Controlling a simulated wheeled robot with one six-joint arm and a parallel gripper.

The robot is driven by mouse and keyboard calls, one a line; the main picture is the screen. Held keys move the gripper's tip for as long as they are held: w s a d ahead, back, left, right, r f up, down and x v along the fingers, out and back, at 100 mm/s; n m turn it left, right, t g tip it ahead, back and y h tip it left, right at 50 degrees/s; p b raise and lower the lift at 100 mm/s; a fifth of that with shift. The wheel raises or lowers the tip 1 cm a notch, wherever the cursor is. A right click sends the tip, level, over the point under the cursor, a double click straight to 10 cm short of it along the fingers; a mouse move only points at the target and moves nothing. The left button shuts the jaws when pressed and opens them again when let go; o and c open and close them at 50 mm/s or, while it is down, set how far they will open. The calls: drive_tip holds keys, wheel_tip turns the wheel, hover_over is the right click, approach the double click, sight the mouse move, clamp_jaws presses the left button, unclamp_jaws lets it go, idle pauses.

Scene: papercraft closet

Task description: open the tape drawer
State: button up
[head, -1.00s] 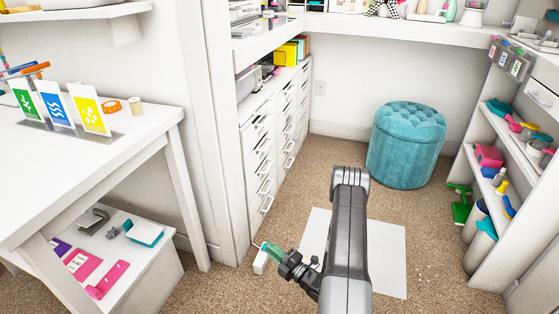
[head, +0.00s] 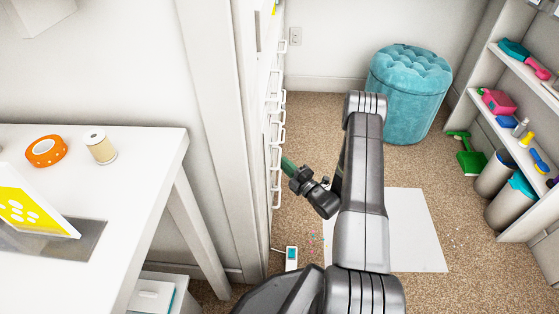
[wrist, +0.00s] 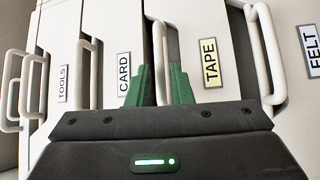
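The tape drawer (wrist: 210,90) has a white front with a yellow TAPE label (wrist: 210,63) in the wrist view. It looks shut. A white bar handle (wrist: 160,45) stands at its left edge, between the CARD and TAPE labels. My gripper (wrist: 158,72) has two green fingers, apart, one on each side of this handle. Its lower part runs down between the fingers; whether they touch it I cannot tell. In the head view my gripper (head: 287,162) is beside the column of drawer handles, and the labels are hidden there.
Neighbouring drawers carry CARD (wrist: 124,72), TOOLS (wrist: 62,83) and FELT (wrist: 311,50) labels. A white desk (head: 110,160) stands left, a teal stool (head: 408,95) at the back, and shelves (head: 500,110) at right. Carpet and a pale mat (head: 415,230) lie between.

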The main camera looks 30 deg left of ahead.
sight(279, 158)
drive_tip(key=shift+b+x, duration=0.35)
drive_tip(key=shift+x, duration=1.7)
clamp_jaws()
drive_tip(key=shift+s, duration=0.1)
